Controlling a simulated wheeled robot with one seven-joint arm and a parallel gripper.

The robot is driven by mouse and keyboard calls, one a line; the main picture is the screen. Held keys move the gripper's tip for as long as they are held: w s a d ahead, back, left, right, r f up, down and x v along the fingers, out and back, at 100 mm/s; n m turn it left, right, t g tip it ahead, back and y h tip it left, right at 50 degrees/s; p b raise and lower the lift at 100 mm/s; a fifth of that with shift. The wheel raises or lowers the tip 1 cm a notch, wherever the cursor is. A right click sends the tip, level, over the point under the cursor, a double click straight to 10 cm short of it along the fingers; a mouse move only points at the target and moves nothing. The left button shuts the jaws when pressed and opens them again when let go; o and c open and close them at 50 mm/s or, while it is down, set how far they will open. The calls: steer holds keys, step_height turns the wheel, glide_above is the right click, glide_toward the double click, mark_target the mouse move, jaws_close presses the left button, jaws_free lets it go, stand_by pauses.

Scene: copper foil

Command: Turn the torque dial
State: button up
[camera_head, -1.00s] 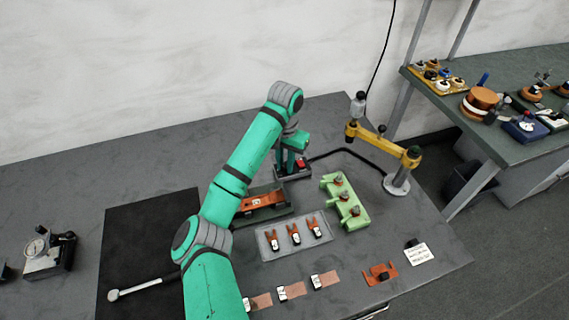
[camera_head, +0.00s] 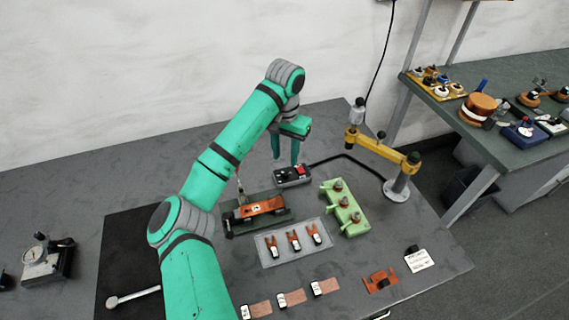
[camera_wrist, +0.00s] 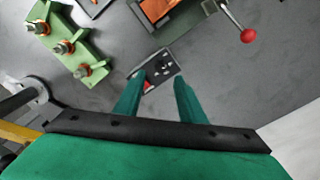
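The torque dial is probably on the small dark control box (camera_head: 293,175), which has a red part on top and a black cable at its side. The dial itself is too small to make out for sure. In the wrist view the box (camera_wrist: 162,72) lies beyond and between my fingertips, with a red patch and small light marks on its face. My gripper (camera_head: 285,161) points down near the back of the bench, above the box or just behind it. Its two fingers (camera_wrist: 158,80) are apart with nothing between them, clear of the box as far as I can see.
A yellow jointed arm (camera_head: 375,147) on a post stands right of the box. A green holder (camera_head: 352,222) with several knobbed fittings, a clear tray (camera_head: 266,252) and a fixture with a copper part (camera_head: 259,208) sit in front. A red-balled lever (camera_wrist: 248,35) rises from the fixture.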

step_height(320, 180, up, 3)
steer(key=shift+r, duration=0.2)
stand_by(0.5)
